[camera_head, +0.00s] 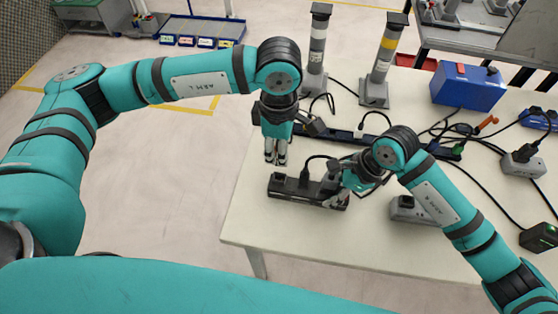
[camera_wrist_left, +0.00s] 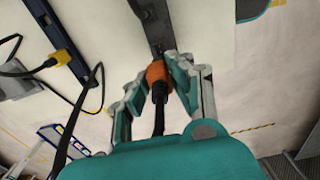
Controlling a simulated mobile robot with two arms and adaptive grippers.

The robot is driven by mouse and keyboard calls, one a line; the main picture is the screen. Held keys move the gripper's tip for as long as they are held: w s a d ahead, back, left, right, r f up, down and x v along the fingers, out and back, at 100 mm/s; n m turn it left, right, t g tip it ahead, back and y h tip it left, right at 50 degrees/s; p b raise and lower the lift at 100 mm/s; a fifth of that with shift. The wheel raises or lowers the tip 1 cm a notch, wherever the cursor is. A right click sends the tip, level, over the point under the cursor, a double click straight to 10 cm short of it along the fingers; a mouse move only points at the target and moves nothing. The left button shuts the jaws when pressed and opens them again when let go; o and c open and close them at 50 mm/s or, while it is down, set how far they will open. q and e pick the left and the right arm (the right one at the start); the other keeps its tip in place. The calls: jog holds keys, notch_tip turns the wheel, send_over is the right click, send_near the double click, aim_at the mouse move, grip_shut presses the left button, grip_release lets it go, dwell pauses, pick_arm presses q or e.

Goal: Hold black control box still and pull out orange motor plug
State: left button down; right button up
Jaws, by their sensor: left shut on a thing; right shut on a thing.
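The black control box (camera_head: 290,189) lies near the table's left front edge. Its dark body also shows in the left wrist view (camera_wrist_left: 154,22). My right gripper (camera_head: 338,190) is shut on the box near its right end. My left gripper (camera_head: 275,158) points down by the box's left end. In the left wrist view its fingers close on the orange motor plug (camera_wrist_left: 157,72) from both sides. A black cable runs from the plug back towards my wrist. The plug sits at the box's end there; I cannot tell how deep it is seated. In the head view I cannot make out the plug.
A grey box (camera_head: 405,207) stands right of my right gripper. A long dark strip (camera_head: 340,137) lies behind the control box. Two posts (camera_head: 316,50) (camera_head: 383,62) and a blue case (camera_head: 468,87) stand further back. Black cables cross the table's right. The front of the table (camera_head: 300,235) is clear.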

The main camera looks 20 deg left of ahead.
pick_arm(q)
jog(key=shift+r, duration=1.35)
pick_arm(e)
jog(key=o, duration=1.4)
jog(key=shift+r, duration=0.15)
jog(key=v, duration=1.1)
jog(key=shift+d+r, duration=0.25)
jog(key=shift+r, duration=0.1)
